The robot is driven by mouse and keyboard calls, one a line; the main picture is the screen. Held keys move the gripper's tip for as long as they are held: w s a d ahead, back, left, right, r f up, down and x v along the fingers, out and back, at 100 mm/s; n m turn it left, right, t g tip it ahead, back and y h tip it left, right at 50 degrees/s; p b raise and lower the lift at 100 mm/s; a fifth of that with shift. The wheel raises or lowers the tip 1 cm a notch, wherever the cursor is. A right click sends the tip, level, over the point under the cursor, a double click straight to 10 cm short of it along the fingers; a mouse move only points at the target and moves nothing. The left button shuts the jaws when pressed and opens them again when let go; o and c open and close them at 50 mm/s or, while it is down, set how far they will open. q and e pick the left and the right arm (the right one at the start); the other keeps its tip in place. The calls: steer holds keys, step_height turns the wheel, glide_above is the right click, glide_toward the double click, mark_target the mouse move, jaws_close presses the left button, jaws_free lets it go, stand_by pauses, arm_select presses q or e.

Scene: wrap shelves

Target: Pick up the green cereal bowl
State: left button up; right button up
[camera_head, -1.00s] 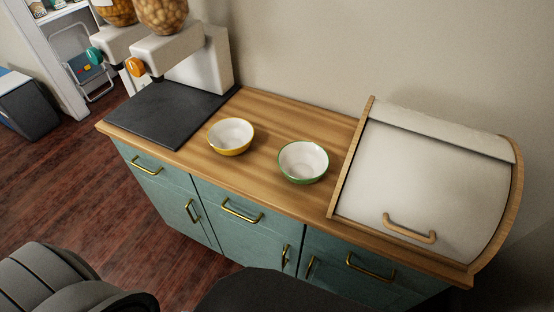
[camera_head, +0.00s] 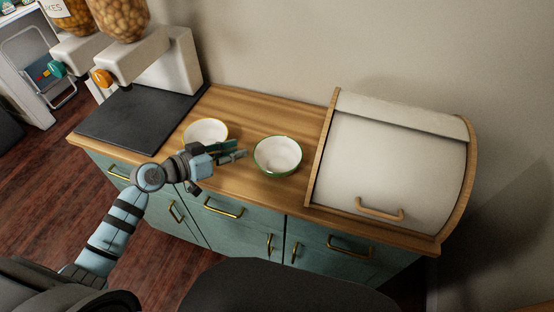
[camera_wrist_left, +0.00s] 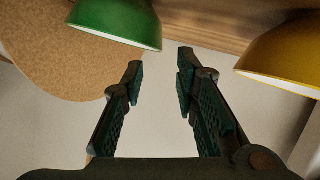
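The green cereal bowl (camera_head: 277,156), white inside with a green rim, stands upright on the wooden counter. Its green outer side (camera_wrist_left: 118,20) shows at the upper left of the left wrist view. My left gripper (camera_head: 239,151) is just left of this bowl in the head view, between it and the yellow bowl. In the left wrist view the fingers (camera_wrist_left: 160,72) are apart with nothing between them, so the gripper is open and empty. Whether a finger touches the green bowl I cannot tell. My right gripper is not in view.
A yellow bowl (camera_head: 206,131) stands left of the green one, partly hidden by my left gripper; it also shows in the left wrist view (camera_wrist_left: 285,55). A bread box (camera_head: 385,160) is at the right. Cereal dispensers (camera_head: 120,50) and a dark mat (camera_head: 135,122) are at the left.

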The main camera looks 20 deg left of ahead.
mark_target(262, 143)
arm_select(q)
steer(key=x, duration=1)
steer(key=shift+d, duration=0.15)
steer(key=shift+s, duration=0.15)
jaws_close()
